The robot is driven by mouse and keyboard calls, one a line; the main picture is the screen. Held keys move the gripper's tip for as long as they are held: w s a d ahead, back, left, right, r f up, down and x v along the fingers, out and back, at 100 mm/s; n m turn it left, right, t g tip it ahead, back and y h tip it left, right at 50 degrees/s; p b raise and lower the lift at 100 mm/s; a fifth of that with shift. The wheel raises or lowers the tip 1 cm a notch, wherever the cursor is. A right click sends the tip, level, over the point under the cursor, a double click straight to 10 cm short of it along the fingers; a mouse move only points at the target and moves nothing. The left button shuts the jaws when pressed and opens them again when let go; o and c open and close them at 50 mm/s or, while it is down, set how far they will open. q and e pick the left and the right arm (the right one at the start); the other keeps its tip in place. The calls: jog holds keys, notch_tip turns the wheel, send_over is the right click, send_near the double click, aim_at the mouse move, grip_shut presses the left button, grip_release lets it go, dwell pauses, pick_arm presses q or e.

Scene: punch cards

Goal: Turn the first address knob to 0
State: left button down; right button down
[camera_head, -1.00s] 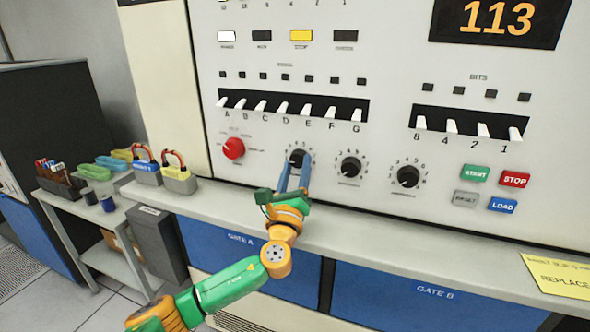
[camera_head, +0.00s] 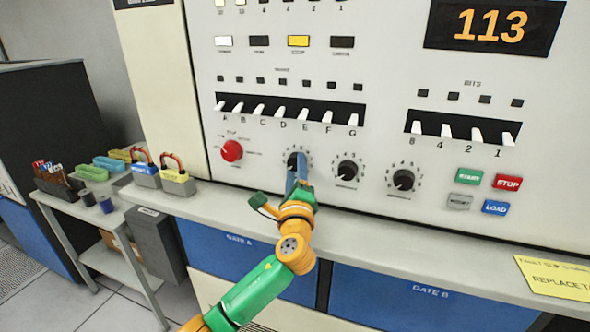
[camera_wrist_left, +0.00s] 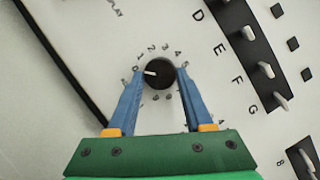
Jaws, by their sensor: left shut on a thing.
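The first address knob (camera_head: 292,160) is the leftmost of three black dials on the panel, partly hidden by my fingers in the head view. In the left wrist view the black knob (camera_wrist_left: 159,74) sits between the two blue fingertips, and its white pointer mark points to the left of the picture, towards the low end of the scale. The exact digit is too small to tell. My left gripper (camera_head: 297,172) is shut on this knob; its fingers also show in the left wrist view (camera_wrist_left: 160,76). My right gripper is not in view.
Two more black dials (camera_head: 347,172) (camera_head: 402,181) stand to the right, and a red knob (camera_head: 232,151) to the left. White switches (camera_head: 281,112) run above. A ledge (camera_head: 400,232) lies below my gripper. The orange display (camera_head: 492,25) reads 113.

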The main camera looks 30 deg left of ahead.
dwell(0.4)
pick_arm(q)
jog(key=c, duration=0.5)
grip_release()
jog(key=shift+o, duration=1)
jog(key=shift+w, duration=0.15)
jog(key=b+v, duration=0.1)
jog(key=v, duration=0.6)
jog(key=shift+b, duration=0.3)
